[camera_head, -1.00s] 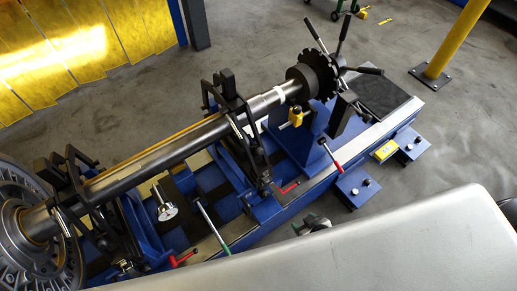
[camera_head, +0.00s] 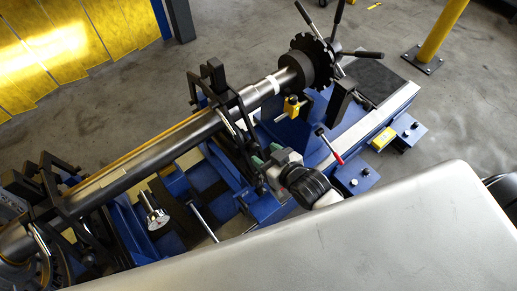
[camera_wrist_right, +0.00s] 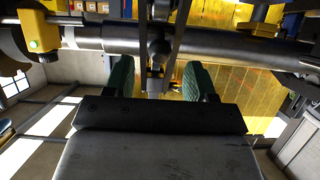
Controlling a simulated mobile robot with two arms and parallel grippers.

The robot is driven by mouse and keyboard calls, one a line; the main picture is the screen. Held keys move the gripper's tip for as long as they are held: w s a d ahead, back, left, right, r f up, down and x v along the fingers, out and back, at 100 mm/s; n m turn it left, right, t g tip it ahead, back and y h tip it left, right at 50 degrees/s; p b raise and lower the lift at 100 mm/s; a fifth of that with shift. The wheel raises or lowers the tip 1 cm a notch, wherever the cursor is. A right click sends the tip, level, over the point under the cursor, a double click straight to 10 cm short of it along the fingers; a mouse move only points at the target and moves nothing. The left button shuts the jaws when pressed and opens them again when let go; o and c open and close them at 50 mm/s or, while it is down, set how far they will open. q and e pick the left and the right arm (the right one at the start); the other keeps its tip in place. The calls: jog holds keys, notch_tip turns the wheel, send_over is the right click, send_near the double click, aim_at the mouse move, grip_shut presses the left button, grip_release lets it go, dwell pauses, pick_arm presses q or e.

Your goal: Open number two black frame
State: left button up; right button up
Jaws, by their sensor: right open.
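One black frame (camera_head: 213,78) stands around the shaft (camera_head: 160,150) near its right end. Another black frame (camera_head: 55,195) stands around the shaft at the left. I see no number on either. My right gripper (camera_head: 265,157) is beside the lower front of the right-hand frame. In the wrist view my right gripper (camera_wrist_right: 160,77) has its green fingers spread wide. The dark upright bars and round knob of the black frame (camera_wrist_right: 158,48) show between or just beyond the fingers; contact cannot be told. My left gripper is out of view.
A toothed black disc with handles (camera_head: 315,60) sits at the shaft's right end. A red-tipped lever (camera_head: 330,146) rises from the blue machine base right of my gripper. A yellow post (camera_head: 440,38) stands on open floor behind.

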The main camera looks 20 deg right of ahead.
aim_at(258, 149)
jog(key=shift+x, duration=1.9)
grip_shut()
